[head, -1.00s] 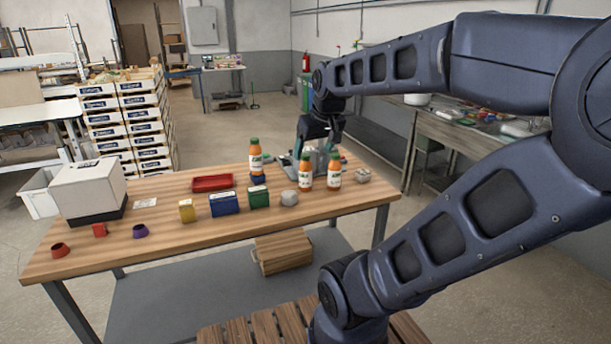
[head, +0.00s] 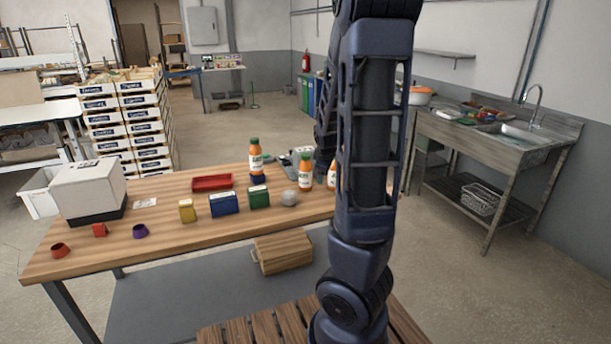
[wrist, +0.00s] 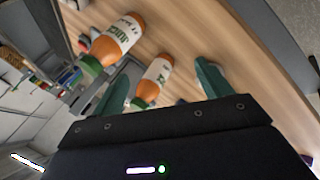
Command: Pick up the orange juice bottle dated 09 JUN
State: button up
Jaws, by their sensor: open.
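Three orange juice bottles with green caps and white labels show in the head view. One bottle (head: 255,157) is at the back, beside a dark blue object. A second bottle (head: 305,171) is further right, and a third (head: 332,176) is partly hidden by my arm. In the wrist view, one juice bottle (wrist: 153,82) appears between the two green fingers of my open gripper (wrist: 166,74); contact cannot be told. Another juice bottle (wrist: 117,40) is outside the fingers, up and left. No date is readable on any bottle. My gripper is hidden behind my arm in the head view.
The wooden table (head: 160,233) also holds a red tray (head: 212,183), blue box (head: 224,203), green box (head: 259,197), yellow box (head: 187,211), grey lump (head: 289,198) and white machine (head: 88,190).

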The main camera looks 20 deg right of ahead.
jog(key=w+d+f+n+t+h, duration=0.2)
jog(key=w+d+n+h, duration=0.1)
jog(key=w+d+n, duration=0.15)
notch_tip(320, 180, up, 22)
jog(key=n+t, duration=0.9)
jog(key=n, duration=1)
send_over(306, 169)
jog(key=v, duration=0.3)
jog(key=shift+m+h, duration=0.25)
jog(key=shift+h, duration=0.05)
notch_tip(306, 169, down, 25)
jog(key=shift+w+f, duration=0.1)
jog(key=shift+f, duration=0.45)
jog(key=shift+w, duration=0.3)
jog(key=shift+x, duration=3.45)
